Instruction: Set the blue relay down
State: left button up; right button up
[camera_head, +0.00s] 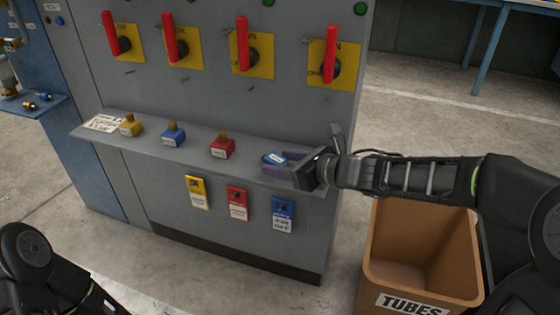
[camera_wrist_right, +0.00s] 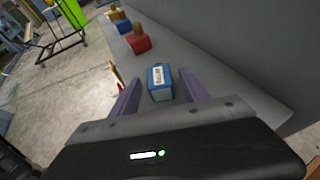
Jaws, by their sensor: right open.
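The blue relay (camera_wrist_right: 160,82) is a small blue box with a white label on top. In the right wrist view it sits on the grey shelf (camera_wrist_right: 205,72), between the two purple fingers of my right gripper (camera_wrist_right: 158,88). The fingers are open, with a gap visible on each side of it. In the head view my right gripper (camera_head: 285,164) is at the right end of the shelf (camera_head: 110,138), and the relay (camera_head: 274,158) is partly hidden by the fingers. My left gripper is out of view; only part of that arm shows at bottom left.
Yellow (camera_head: 131,126), blue (camera_head: 173,135) and red (camera_head: 222,148) blocks stand along the shelf to the left. Red levers (camera_head: 243,45) are above; yellow, red and blue tags (camera_head: 283,214) hang below. A brown TUBES bin (camera_head: 465,297) stands at lower right.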

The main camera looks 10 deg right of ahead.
jog(key=p+v, duration=0.2)
jog(key=v, duration=0.8)
jog(key=shift+r+p, duration=0.2)
jog(key=shift+p, duration=0.2)
jog(key=shift+s+d+r, duration=0.1)
jog(key=shift+s+d, duration=0.3)
jog(key=shift+s, duration=0.15)
